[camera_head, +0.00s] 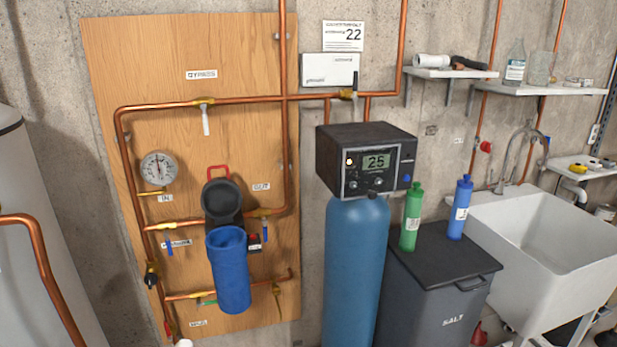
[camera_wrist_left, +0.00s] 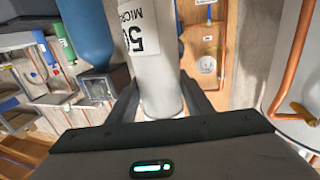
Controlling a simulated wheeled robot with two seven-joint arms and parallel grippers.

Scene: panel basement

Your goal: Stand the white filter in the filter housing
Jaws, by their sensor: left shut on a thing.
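The white filter (camera_wrist_left: 146,58) is a white cylinder with black print. It fills the middle of the left wrist view, between the two dark fingers of my left gripper (camera_wrist_left: 158,98), which are shut on it. In the head view a small white shape (camera_head: 183,343) shows at the bottom edge, too cut off to name surely. The filter housing (camera_head: 229,272) is a blue cup on the wooden panel, its top open and facing up. Its black lid (camera_head: 221,200) with a red handle is swung up behind it. The inside bottom of the cup is hidden. My right gripper is not in view.
Copper pipes (camera_head: 245,99) and a gauge (camera_head: 159,168) surround the housing on the panel. A blue softener tank (camera_head: 355,270) stands to the right, then a dark salt bin (camera_head: 440,260) with two bottles and a white sink (camera_head: 540,240). A pale tank (camera_head: 30,240) stands at left.

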